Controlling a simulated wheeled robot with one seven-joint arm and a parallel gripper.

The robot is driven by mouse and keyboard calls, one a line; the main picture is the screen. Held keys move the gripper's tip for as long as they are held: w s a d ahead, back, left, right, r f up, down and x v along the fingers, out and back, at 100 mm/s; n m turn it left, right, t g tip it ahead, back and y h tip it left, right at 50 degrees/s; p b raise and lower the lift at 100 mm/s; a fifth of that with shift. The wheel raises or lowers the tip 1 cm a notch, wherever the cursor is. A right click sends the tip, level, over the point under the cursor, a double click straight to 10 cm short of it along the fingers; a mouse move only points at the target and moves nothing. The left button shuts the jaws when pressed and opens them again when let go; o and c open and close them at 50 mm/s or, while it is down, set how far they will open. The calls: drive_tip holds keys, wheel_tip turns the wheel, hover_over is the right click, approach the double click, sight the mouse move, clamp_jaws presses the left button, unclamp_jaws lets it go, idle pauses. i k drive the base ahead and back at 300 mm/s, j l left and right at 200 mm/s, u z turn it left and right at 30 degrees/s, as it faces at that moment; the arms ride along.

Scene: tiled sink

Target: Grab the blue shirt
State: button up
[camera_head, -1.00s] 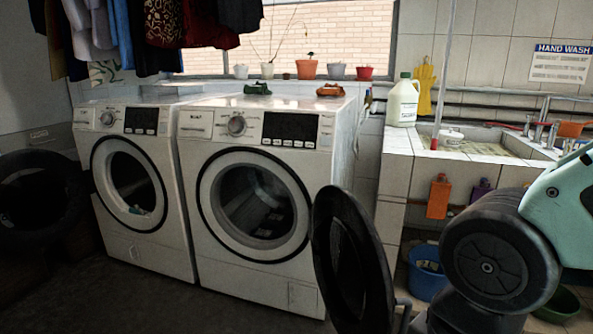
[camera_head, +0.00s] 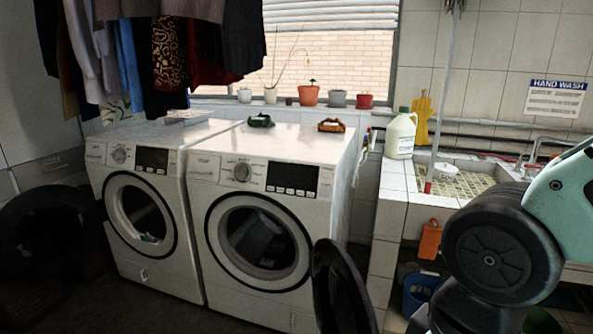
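Several garments hang in a row at the upper left. A blue shirt (camera_head: 128,62) hangs among them as a narrow blue strip, between a pale grey garment (camera_head: 98,60) and a dark one. Most of it is hidden by its neighbours, and the top of the row is cut off by the picture edge. My arm shows at the right edge, far from the hanging clothes. My gripper is out of the picture, so its state does not show.
Two white washing machines (camera_head: 272,168) stand below and beside the clothes, the right one with its round door (camera_head: 343,290) swung open. A tiled sink (camera_head: 400,205) with a white jug (camera_head: 400,135) is at right. Potted plants (camera_head: 309,95) line the sill. Dark floor lies in front.

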sight(271, 261)
drive_tip(key=i+l+u, duration=0.1)
drive_tip(key=i+u, duration=0.3)
drive_tip(key=i, duration=0.55)
drive_tip(key=i+j+z, duration=0.15)
drive_tip(key=j, duration=0.2)
drive_tip(key=i+j+z, duration=0.15)
drive_tip(key=j, duration=0.25)
drive_tip(key=i+j+z, duration=0.15)
drive_tip(key=j, duration=0.3)
drive_tip(key=i+j+z, duration=0.1)
drive_tip(key=i+j, duration=0.15)
drive_tip(key=j, duration=0.2)
drive_tip(key=i+j+z, duration=0.15)
drive_tip(key=j, duration=0.25)
drive_tip(key=j+z, duration=0.15)
drive_tip(key=j, duration=0.3)
drive_tip(key=i+j+z, duration=0.15)
drive_tip(key=j, duration=0.35)
